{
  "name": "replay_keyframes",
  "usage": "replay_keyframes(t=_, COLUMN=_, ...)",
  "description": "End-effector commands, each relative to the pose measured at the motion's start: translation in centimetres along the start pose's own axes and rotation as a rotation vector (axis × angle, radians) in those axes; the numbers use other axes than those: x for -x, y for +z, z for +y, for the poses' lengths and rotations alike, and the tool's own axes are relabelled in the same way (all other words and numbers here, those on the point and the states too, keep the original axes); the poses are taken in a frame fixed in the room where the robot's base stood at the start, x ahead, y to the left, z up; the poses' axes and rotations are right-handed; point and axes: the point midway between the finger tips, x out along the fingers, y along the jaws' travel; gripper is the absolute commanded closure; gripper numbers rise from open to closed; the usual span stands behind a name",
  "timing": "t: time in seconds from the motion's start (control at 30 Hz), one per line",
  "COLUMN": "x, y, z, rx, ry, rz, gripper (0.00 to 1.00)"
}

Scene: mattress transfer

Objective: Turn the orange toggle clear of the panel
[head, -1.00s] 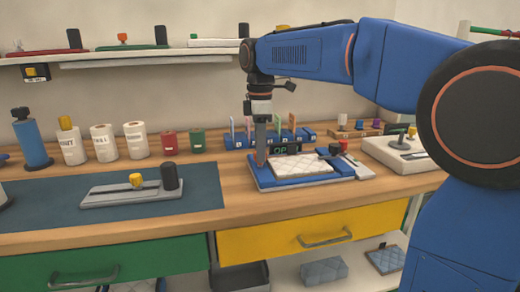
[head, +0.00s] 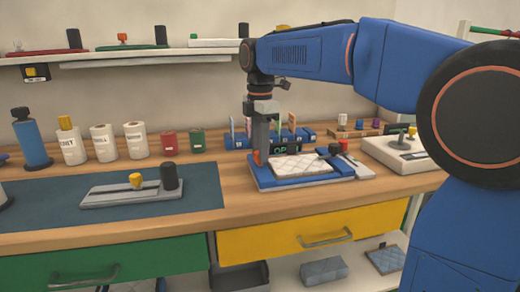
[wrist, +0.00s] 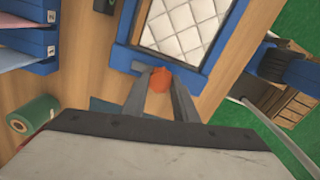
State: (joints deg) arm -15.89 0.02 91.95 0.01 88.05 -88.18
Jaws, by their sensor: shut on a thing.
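The orange toggle (wrist: 159,80) shows between my gripper's fingertips in the wrist view, at the edge of a blue frame (wrist: 118,59). My gripper (wrist: 157,92) is shut on the toggle. In the head view, the orange toggle (head: 257,157) shows at the left end of the blue frame (head: 262,182), and my gripper (head: 260,150) points down onto it. A white quilted panel (head: 305,167) lies flat inside the frame; it also shows in the wrist view (wrist: 180,25). The fingers partly hide the toggle, so its exact angle is hard to tell.
A blue rack (head: 240,140) with coloured cards stands behind the frame. A black knob (head: 335,149) and a red piece (head: 344,145) are at its right. Wood in front is clear.

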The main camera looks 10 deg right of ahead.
Motion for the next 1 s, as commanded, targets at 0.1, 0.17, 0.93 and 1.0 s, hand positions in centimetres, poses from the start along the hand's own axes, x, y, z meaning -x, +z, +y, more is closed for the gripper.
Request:
replay_keyframes(t=0.1, x=0.1, y=0.0, z=0.0, rx=0.000, ry=0.002, rz=-0.001, gripper=0.96)
replay_keyframes(t=0.17, x=0.1, y=0.0, z=0.0, rx=0.000, ry=0.002, rz=-0.001, gripper=0.67)
replay_keyframes(t=0.93, x=5.7, y=0.0, z=0.1, rx=-0.001, ry=0.004, rz=0.000, gripper=0.55)
replay_keyframes(t=1.0, x=7.2, y=0.0, z=0.1, rx=-0.001, ry=0.004, rz=0.000, gripper=0.55)
